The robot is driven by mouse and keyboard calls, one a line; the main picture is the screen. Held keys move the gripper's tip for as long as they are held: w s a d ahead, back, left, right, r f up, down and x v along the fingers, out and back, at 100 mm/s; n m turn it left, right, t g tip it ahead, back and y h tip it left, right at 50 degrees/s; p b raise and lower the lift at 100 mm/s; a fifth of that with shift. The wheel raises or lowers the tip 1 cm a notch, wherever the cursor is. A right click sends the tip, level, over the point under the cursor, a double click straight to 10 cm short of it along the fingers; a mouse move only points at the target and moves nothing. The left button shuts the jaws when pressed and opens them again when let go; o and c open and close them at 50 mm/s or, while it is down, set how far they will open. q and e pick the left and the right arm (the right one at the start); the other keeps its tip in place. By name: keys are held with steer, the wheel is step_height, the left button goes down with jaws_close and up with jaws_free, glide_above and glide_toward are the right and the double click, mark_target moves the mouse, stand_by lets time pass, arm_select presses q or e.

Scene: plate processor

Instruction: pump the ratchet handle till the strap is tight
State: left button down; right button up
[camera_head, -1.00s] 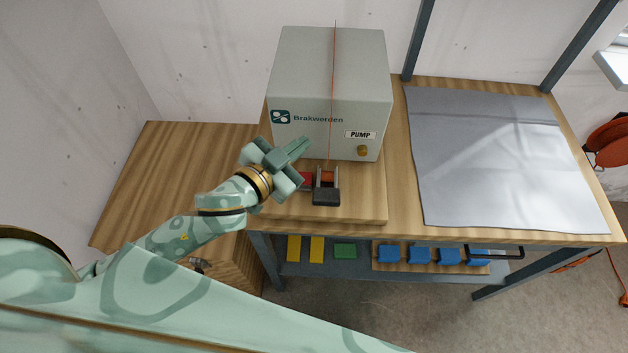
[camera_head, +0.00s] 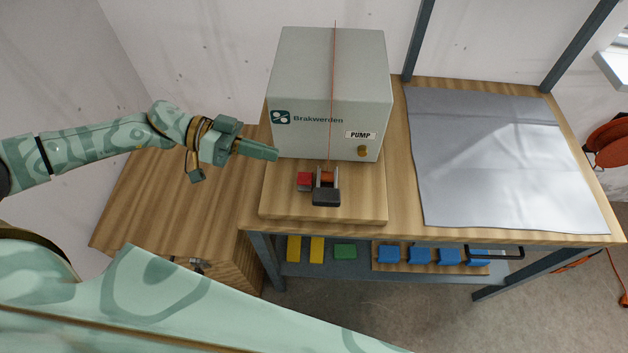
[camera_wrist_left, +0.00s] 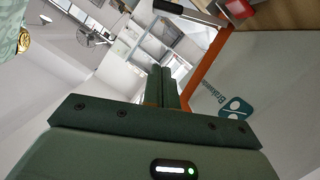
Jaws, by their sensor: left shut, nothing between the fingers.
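The ratchet's black handle (camera_head: 326,197) lies low at the front, on the wooden board before the grey box. A red block (camera_head: 304,181) sits at the ratchet's left side. The thin orange strap (camera_head: 333,95) runs from the ratchet up the box front and over its top. It also shows as a wide orange band in the left wrist view (camera_wrist_left: 205,70). Whether it is tight I cannot tell. My left gripper (camera_head: 272,153) is shut and empty, left of the ratchet and apart from it, by the box's lower left corner. My right gripper is out of view.
A grey mat (camera_head: 500,160) covers the bench's right side. Blue blocks (camera_head: 419,255) and yellow pieces (camera_head: 294,248) lie on the shelf below. The wooden top at left (camera_head: 150,200) is clear.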

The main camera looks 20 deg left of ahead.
arm_select(q)
glide_above(314, 191)
steer(key=w+a, duration=0.1)
steer(key=w, duration=0.1)
step_height(314, 191, down, 2)
steer(key=f, duration=0.2)
steer(key=s+f+b, duration=0.1)
steer(key=shift+s+d, duration=0.1)
steer(key=shift+d, duration=0.3)
steer(key=shift+s+f, duration=0.2)
steer(key=shift+f, duration=0.2)
steer(key=shift+s, duration=0.15)
